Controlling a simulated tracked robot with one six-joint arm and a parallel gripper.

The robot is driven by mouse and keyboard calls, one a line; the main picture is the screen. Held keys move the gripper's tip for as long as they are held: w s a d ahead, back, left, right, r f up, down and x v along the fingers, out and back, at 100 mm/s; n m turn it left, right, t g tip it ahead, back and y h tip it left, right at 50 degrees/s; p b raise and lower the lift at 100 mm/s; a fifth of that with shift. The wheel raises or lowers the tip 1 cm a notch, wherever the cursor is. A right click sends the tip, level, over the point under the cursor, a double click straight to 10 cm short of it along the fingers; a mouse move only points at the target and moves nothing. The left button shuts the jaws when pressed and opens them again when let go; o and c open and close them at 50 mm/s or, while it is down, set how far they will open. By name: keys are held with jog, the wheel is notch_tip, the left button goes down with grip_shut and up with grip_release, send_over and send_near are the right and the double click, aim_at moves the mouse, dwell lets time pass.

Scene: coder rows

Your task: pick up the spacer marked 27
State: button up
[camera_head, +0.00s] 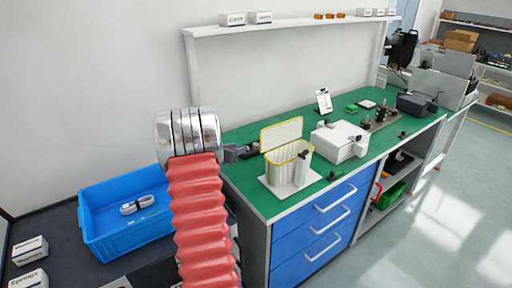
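I cannot make out a spacer marked 27, and no such number is legible in this view. My arm rises in front with a red ribbed sleeve and a silver ringed joint. Dark grey parts at its right, apparently my gripper (240,152), show small at the left end of the green worktop (238,190). Whether its fingers are open or shut does not show. Several small dark pieces lie on the worktop, too small to identify.
A yellow-rimmed ribbed container (276,163) with a raised lid stands on the worktop, with a white machine (340,141) to its right. A blue bin (120,235) holding a pale coiled item sits on the dark left table. A white shelf (290,25) runs above. Floor at right is clear.

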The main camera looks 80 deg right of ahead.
jog(key=shift+s+d+f+m, duration=0.1)
jog(key=shift+s+f+m, duration=0.2)
jog(key=shift+s, duration=0.2)
jog(key=shift+g, duration=0.3)
send_near(256, 146)
jog(key=x, duration=0.4)
jog(key=shift+w+d+r, duration=0.15)
jog(key=shift+r, duration=0.15)
